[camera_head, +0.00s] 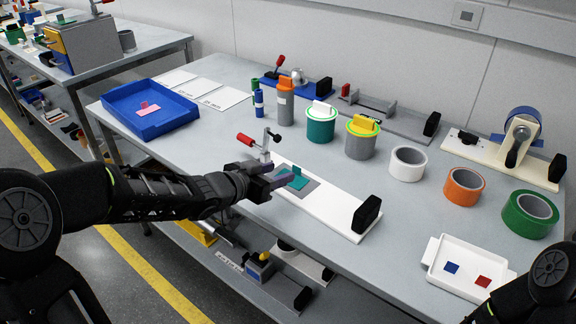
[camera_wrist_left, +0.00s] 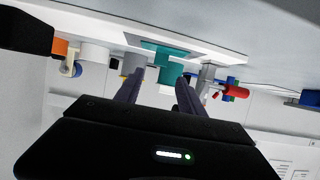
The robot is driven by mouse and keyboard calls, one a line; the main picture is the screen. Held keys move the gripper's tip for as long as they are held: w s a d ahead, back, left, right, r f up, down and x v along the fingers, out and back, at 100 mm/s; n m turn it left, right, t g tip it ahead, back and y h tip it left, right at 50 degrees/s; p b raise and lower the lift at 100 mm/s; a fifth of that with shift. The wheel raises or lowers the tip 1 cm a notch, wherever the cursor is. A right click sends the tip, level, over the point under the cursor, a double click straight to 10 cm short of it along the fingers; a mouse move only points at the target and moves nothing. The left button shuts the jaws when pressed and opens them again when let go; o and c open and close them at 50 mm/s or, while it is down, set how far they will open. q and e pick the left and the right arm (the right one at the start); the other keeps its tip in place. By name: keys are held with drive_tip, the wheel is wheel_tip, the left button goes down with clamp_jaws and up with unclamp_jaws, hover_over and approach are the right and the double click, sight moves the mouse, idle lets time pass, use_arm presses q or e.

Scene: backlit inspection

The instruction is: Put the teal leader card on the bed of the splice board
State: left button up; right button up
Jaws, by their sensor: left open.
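The white splice board (camera_head: 338,206) lies on the bench in front of my left gripper, with a grey bed (camera_head: 311,187) and a black end block. The teal leader card (camera_head: 297,180) rests on the grey bed, its tab standing up. In the left wrist view the teal tab (camera_wrist_left: 169,76) shows just beyond the fingertips, in line with the gap between them. My left gripper (camera_head: 277,174) is open beside the card, with nothing held; its fingers also show in the left wrist view (camera_wrist_left: 160,85). My right gripper is not in view.
A red-handled clamp (camera_head: 262,143) stands at the board's far left end. Teal and grey pots (camera_head: 320,128), several tape rolls (camera_head: 465,187) and a tape dispenser (camera_head: 515,145) stand behind. A blue tray (camera_head: 185,122) is at left, a white tray (camera_head: 440,250) at front right.

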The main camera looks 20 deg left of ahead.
use_arm(q)
drive_tip(key=shift+v, duration=1.15)
